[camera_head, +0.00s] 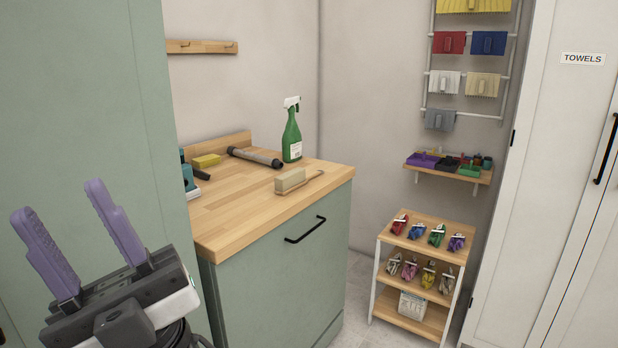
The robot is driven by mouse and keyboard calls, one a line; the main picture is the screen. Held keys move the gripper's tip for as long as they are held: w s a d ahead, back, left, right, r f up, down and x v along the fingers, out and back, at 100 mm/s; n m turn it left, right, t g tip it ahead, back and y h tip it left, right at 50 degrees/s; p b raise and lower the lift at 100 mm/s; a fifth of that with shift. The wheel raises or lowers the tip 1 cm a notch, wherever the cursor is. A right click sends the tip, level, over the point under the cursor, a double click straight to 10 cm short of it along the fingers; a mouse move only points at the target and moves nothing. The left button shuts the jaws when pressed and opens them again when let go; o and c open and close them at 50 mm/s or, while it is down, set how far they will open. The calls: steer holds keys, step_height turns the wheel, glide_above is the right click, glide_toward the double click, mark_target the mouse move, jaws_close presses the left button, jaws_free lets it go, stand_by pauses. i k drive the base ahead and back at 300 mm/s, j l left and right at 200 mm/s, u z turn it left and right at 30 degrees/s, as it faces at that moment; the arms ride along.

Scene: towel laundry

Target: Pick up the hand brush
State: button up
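The hand brush (291,180) lies on the wooden countertop (230,219) near its front right part. It has a pale bristle block and a thin wooden handle pointing right. My gripper (72,219) is at the lower left, with two purple fingers spread apart and nothing between them. It is well to the left of the brush and apart from the counter.
A green spray bottle (292,136), a grey tube (256,157), a yellow sponge (206,161) and a teal item (187,175) stand or lie behind and left of the brush. A tall green cabinet (90,110) is at the left. A small shelf cart (411,239) stands right of the counter.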

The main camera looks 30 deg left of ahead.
mark_target(285, 183)
steer(key=i+l+u, duration=0.15)
steer(key=i+u, duration=0.25)
steer(key=i+l+u, duration=0.6)
steer(key=u, duration=0.15)
steer(key=i+l+u, duration=0.65)
steer(key=l, duration=0.4)
steer(key=l+u, duration=0.3)
steer(key=l, duration=0.3)
steer(key=i+j, duration=0.35)
steer(key=j, duration=0.15)
steer(key=i+j, duration=0.35)
steer(key=j, duration=0.15)
